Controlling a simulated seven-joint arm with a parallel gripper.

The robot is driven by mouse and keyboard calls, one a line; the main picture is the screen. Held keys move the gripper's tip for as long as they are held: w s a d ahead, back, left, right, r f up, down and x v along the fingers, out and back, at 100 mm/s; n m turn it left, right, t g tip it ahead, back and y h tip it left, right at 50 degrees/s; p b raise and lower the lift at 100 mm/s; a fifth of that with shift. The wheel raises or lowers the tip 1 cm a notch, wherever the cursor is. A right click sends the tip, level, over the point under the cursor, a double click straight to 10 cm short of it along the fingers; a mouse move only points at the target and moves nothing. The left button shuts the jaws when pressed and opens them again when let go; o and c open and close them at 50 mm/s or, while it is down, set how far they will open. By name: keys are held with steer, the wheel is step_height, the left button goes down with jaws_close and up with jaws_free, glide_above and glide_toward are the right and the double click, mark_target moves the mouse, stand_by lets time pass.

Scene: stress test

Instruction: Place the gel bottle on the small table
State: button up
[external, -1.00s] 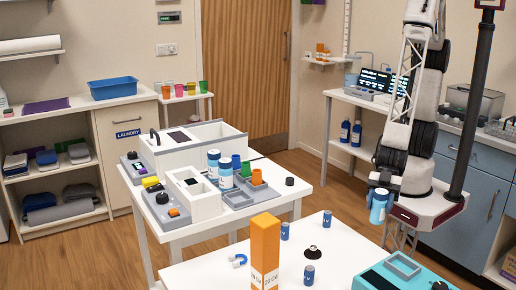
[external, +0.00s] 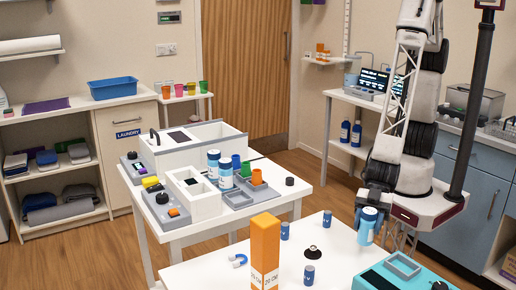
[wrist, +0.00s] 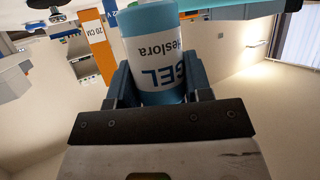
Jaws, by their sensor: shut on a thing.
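My gripper (external: 372,202) is shut on the gel bottle (external: 368,224), a light blue bottle with a white label. The bottle hangs below the fingers, near the right back edge of the white table in front. In the wrist view the gel bottle (wrist: 157,60) sits between the two fingers of my gripper (wrist: 158,88), with its "GEL" label showing upside down. The white front table (external: 335,262) stands at the bottom of the external view. Another white table (external: 200,232) stands behind it to the left. I cannot tell which one is the small table.
On the front table stand an orange box (external: 265,252), several small dark blue cylinders, a magnet (external: 238,260) and a teal device (external: 400,278). The back table holds white bins, blue-capped bottles (external: 214,165) and coloured cups.

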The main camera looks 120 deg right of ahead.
mark_target(363, 240)
steer(key=shift+w+a, duration=0.2)
steer(key=shift+w, duration=0.2)
steer(key=shift+w+a+f, duration=0.1)
steer(key=shift+w+f, duration=0.1)
steer(key=shift+f, duration=0.3)
steer(key=shift+w+a+f, duration=0.1)
steer(key=shift+w+f, duration=0.1)
steer(key=shift+f, duration=0.95)
steer(key=shift+f, duration=0.15)
steer(key=o, duration=1)
steer(key=shift+v, duration=3.95)
steer(key=shift+f, duration=0.1)
